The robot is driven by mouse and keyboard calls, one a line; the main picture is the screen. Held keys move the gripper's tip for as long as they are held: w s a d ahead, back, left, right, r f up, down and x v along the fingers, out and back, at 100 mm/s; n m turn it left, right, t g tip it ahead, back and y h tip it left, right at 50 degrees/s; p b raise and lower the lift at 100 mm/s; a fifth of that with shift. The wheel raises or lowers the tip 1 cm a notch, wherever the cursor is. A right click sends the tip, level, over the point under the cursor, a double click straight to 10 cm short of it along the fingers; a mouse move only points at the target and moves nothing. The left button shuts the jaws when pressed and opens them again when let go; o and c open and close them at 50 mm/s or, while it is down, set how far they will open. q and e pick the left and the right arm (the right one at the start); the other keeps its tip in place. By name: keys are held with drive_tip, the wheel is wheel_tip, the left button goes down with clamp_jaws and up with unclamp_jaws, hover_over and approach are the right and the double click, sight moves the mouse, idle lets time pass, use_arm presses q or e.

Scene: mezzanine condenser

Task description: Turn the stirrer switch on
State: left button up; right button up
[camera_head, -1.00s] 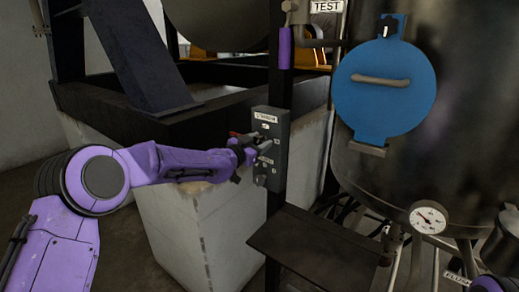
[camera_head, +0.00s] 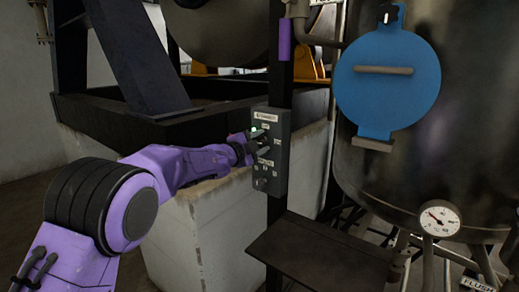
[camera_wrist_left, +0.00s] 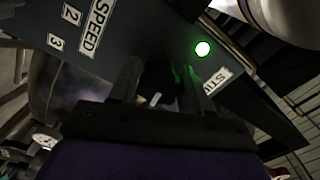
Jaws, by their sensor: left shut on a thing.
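The grey stirrer control box (camera_head: 280,181) is fixed to a dark upright post, with a label (camera_head: 266,117) at its top. My left gripper (camera_head: 259,144) is at the upper part of its front face and covers part of it. In the left wrist view, the gripper (camera_wrist_left: 163,88) straddles a small pale lever, the stirrer switch (camera_wrist_left: 155,99), and is shut on it. A green lamp (camera_wrist_left: 202,49) glows beside the fingers. It also shows in the head view (camera_head: 254,130). The lever's exact angle is hard to tell. My right gripper is out of view.
A SPEED label (camera_wrist_left: 97,27) with numbers is on the same panel. A large dark vessel with a blue round hatch (camera_head: 388,85) and a dial gauge (camera_head: 438,218) stands to the right. A flat dark plate (camera_head: 320,248) juts out below the box.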

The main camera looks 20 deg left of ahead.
use_arm(q)
drive_tip(key=shift+f+m+b, duration=0.2)
drive_tip(key=shift+m+b, duration=0.3)
drive_tip(key=shift+m, duration=0.3)
drive_tip(key=o, duration=1.1)
drive_tip(key=shift+c, duration=0.2)
drive_tip(key=shift+a+r, duration=0.1)
drive_tip(key=shift+a, duration=0.05)
drive_tip(key=b+v, duration=0.3)
drive_tip(key=v, duration=0.7)
drive_tip(key=shift+s, duration=0.25)
drive_tip(key=shift+a, duration=0.1)
